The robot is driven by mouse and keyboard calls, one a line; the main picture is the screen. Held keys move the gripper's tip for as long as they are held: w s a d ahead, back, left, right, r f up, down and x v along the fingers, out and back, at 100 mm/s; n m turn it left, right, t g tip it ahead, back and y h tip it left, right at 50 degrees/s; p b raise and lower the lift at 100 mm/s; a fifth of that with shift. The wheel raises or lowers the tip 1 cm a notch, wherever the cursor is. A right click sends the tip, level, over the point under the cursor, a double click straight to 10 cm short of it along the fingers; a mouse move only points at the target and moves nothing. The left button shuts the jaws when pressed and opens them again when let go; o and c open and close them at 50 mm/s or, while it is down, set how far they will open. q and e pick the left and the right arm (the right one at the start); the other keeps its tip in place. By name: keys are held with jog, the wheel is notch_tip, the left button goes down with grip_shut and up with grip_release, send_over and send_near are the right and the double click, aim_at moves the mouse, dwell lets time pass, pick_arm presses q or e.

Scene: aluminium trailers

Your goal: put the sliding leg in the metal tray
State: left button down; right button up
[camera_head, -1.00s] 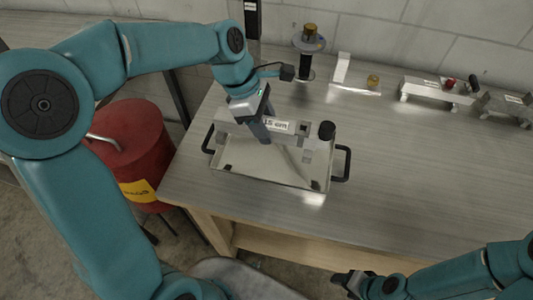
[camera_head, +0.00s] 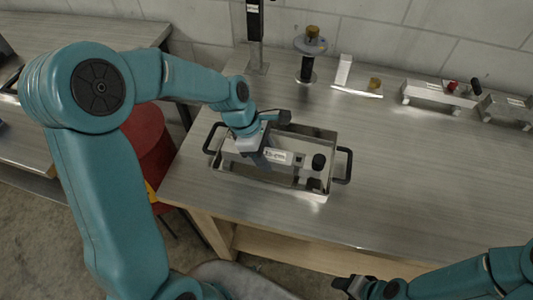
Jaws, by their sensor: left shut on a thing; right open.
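The metal tray (camera_head: 323,197) is a shallow rectangular tray with black handles at both ends, standing on the workbench. My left gripper (camera_head: 262,160) is over the tray and shut on the sliding leg (camera_head: 281,156), a silver bar with a white label and a black knob at its right end. The leg lies lengthwise within the tray's outline; I cannot tell whether it touches the tray floor. The gripper hides the leg's left part. My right gripper (camera_head: 350,286) is at the bottom, in front of the bench, open and empty.
A spool on a post (camera_head: 308,58), an angled metal bracket (camera_head: 345,72) and two metal clamp-like parts (camera_head: 432,92) stand along the back of the bench. A red drum (camera_head: 148,140) is left of it. The bench right of the tray is clear.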

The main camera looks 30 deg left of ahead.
pick_arm(q)
jog(key=shift+f, duration=0.1)
jog(key=c, duration=0.5)
grip_release()
jog(key=shift+f, duration=0.1)
jog(key=shift+r, duration=0.2)
jog(key=v, duration=1.2)
jog(key=shift+p, duration=0.3)
